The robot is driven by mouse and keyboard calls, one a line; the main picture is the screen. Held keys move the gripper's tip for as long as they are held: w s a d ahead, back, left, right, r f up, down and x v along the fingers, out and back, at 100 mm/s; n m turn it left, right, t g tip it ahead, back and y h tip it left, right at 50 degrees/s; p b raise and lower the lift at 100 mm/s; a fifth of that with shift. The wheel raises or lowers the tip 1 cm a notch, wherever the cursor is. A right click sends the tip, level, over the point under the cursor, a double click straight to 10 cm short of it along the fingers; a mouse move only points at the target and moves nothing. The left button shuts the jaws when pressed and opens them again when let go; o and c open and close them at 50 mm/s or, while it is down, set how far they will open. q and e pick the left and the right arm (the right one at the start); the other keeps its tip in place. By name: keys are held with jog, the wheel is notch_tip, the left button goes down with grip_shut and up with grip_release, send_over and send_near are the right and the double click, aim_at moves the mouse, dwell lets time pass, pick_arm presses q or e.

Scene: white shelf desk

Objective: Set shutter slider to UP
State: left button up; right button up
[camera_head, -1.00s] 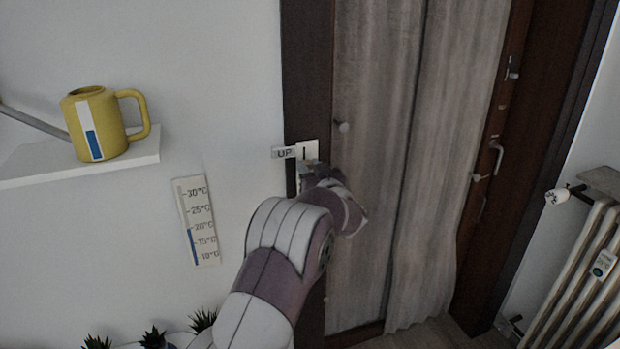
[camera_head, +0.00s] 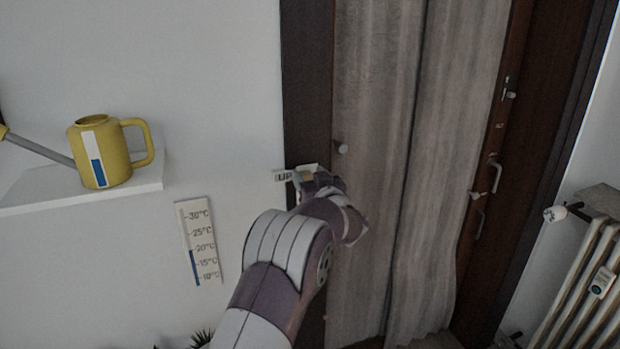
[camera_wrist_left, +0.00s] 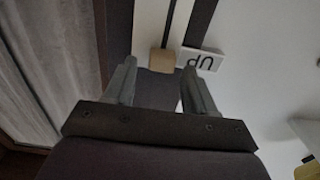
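The shutter slider is a narrow pale vertical plate (camera_wrist_left: 151,30) with a dark slot and a tan block-like knob (camera_wrist_left: 162,60), on the dark frame beside the curtain. A white UP label (camera_head: 284,176) sits beside the plate's top end; it appears upside down in the left wrist view (camera_wrist_left: 200,59). My left gripper (camera_head: 304,180) is at the plate, just right of the label, and hides most of it. In the left wrist view my left gripper (camera_wrist_left: 158,75) has its fingers apart, with the knob between them near the tips. Contact cannot be told. My right gripper is not in view.
A yellow watering can (camera_head: 100,152) stands on a white shelf (camera_head: 60,190) at left. A thermometer strip (camera_head: 200,240) is on the wall below. The grey curtain (camera_head: 375,230) hangs close right of my gripper. A radiator (camera_head: 575,290) is at far right.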

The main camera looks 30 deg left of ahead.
pick_arm(q)
jog(key=shift+s+d+f, duration=0.15)
jog(key=shift+d+f, duration=0.05)
jog(key=b+v, duration=0.4)
jog(key=v, duration=0.8)
jog(key=shift+r+b, duration=0.15)
jog(key=shift+b, duration=0.25)
jog(key=shift+s, duration=0.1)
